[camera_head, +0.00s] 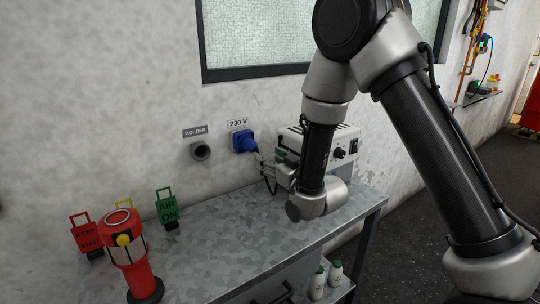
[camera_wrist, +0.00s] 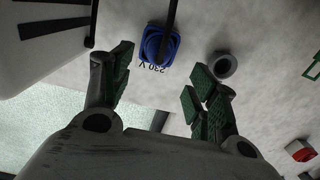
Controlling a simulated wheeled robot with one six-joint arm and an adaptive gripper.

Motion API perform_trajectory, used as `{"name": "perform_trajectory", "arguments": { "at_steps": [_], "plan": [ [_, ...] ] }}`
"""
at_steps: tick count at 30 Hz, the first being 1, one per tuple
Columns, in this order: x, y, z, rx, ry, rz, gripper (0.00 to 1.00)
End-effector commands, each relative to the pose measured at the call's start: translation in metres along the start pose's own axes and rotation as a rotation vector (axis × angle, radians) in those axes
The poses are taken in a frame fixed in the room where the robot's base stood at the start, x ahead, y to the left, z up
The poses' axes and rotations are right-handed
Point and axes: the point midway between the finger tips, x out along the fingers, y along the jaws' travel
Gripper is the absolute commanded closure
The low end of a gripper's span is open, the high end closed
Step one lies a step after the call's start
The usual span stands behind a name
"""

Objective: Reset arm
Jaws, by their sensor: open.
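My gripper (camera_head: 268,164) is partly visible in the head view, in front of the pale box, with my arm bent above the bench. In the wrist view my gripper (camera_wrist: 160,75) has its green-padded fingers spread wide with nothing between them. Beyond the fingertips is the blue 230 V socket (camera_head: 242,140) on the wall, with a dark cable at it. The socket also shows in the wrist view (camera_wrist: 158,48), upside down and apart from the fingers. In the head view my wrist hides part of the box.
A metal bench (camera_head: 215,245) runs along the wall. On it stand a red lantern-like device (camera_head: 131,262), a red tag (camera_head: 87,235), a green AIR ON tag (camera_head: 167,208) and the pale box (camera_head: 338,140). A round holder (camera_head: 200,151) is on the wall. White bottles (camera_head: 318,284) stand below.

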Motion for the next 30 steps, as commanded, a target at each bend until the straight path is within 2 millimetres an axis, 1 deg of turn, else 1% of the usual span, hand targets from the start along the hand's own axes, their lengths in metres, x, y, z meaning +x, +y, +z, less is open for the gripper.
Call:
{"name": "perform_trajectory", "arguments": {
  "at_steps": [2, 5, 6, 7, 8, 9, 11, 13, 14, 15, 17, 18, 20, 21, 23, 24, 26, 27, 30],
  "plan": [
    [-0.001, 0.0, 0.016, 0.0, -0.068, 0.0, 0.41],
    [-0.009, 0.0, 0.061, 0.0, -0.259, 0.0, 0.41],
    [-0.018, 0.0, 0.085, 0.0, -0.366, 0.0, 0.41],
    [-0.027, 0.0, 0.104, 0.0, -0.452, 0.0, 0.41],
    [-0.038, 0.0, 0.12, 0.0, -0.538, -0.001, 0.41],
    [-0.053, 0.0, 0.134, 0.0, -0.642, -0.001, 0.41],
    [-0.076, 0.004, 0.143, 0.004, -0.778, 0.006, 0.41],
    [-0.106, 0.012, 0.144, 0.013, -0.921, 0.022, 0.41],
    [-0.12, 0.017, 0.141, 0.018, -0.977, 0.03, 0.41],
    [-0.14, 0.023, 0.136, 0.028, -1.052, 0.044, 0.41],
    [-0.171, 0.034, 0.12, 0.048, -1.156, 0.068, 0.41],
    [-0.195, 0.042, 0.107, 0.064, -1.223, 0.085, 0.41],
    [-0.231, 0.052, 0.085, 0.094, -1.313, 0.114, 0.41],
    [-0.254, 0.058, 0.069, 0.114, -1.36, 0.133, 0.41],
    [-0.288, 0.066, 0.046, 0.147, -1.419, 0.161, 0.41],
    [-0.31, 0.07, 0.03, 0.169, -1.449, 0.18, 0.41],
    [-0.341, 0.074, 0.008, 0.203, -1.479, 0.21, 0.41],
    [-0.361, 0.077, -0.006, 0.225, -1.491, 0.23, 0.41],
    [-0.405, 0.081, -0.038, 0.277, -1.483, 0.285, 0.41]
  ]
}}
